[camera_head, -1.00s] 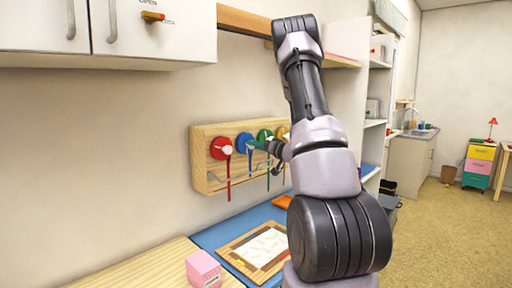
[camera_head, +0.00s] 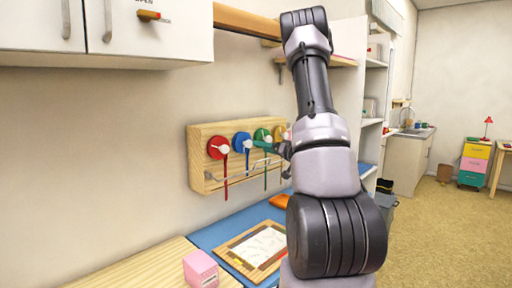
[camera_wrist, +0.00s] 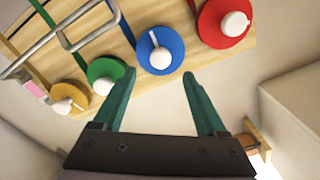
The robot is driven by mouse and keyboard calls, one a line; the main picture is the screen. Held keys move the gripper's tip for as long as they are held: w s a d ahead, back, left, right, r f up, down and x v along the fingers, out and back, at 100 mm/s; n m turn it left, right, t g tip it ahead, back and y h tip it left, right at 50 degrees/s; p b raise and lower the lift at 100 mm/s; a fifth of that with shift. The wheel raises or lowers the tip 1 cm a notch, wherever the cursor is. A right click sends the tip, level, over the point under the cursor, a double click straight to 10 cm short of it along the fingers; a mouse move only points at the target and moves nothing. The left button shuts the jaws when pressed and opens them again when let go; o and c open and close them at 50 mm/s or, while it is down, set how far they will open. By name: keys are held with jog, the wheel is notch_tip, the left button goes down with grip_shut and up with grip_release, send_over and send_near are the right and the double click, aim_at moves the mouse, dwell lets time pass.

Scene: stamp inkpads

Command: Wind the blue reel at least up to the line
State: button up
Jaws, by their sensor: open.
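The blue reel (camera_head: 242,142) hangs on a wooden wall board (camera_head: 206,134), between the red reel (camera_head: 218,147) and the green reel (camera_head: 262,137). A blue strip hangs below it in the head view. In the wrist view the blue reel (camera_wrist: 167,54) has a white knob with a pale radial mark and lies just beyond my fingertips. My gripper (camera_wrist: 157,80) is open and empty, its two green fingers apart, pointing at the board near the blue reel. In the head view my gripper (camera_head: 266,147) partly covers the area by the green reel.
A yellow reel (camera_wrist: 70,98) is at the board's other end. A metal rail (camera_wrist: 65,35) runs along the board below the reels. Beneath are a blue mat (camera_head: 213,236), a framed sheet (camera_head: 258,246) and a pink box (camera_head: 200,269).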

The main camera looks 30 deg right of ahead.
jog(key=shift+v, duration=2.3)
jog(key=s+a+r+n+g+y, duration=0.1)
jog(key=s+a+r+g+y, duration=0.35)
jog(key=a, duration=0.65)
jog(key=s+a+r+n+g+y, duration=0.15)
jog(key=s+a+r+g, duration=0.4)
jog(key=a, duration=0.65)
jog(key=s+a+g+h, duration=0.3)
jog(key=s+g+h, duration=0.1)
jog(key=s, duration=0.6)
jog(key=s+d+r+m+t+h, duration=0.3)
jog(key=s+m+t+h, duration=0.1)
jog(key=s+h, duration=0.1)
jog(key=shift+s+d+r+h, duration=0.25)
jog(key=shift+r+h, duration=0.05)
jog(key=shift+h, duration=0.3)
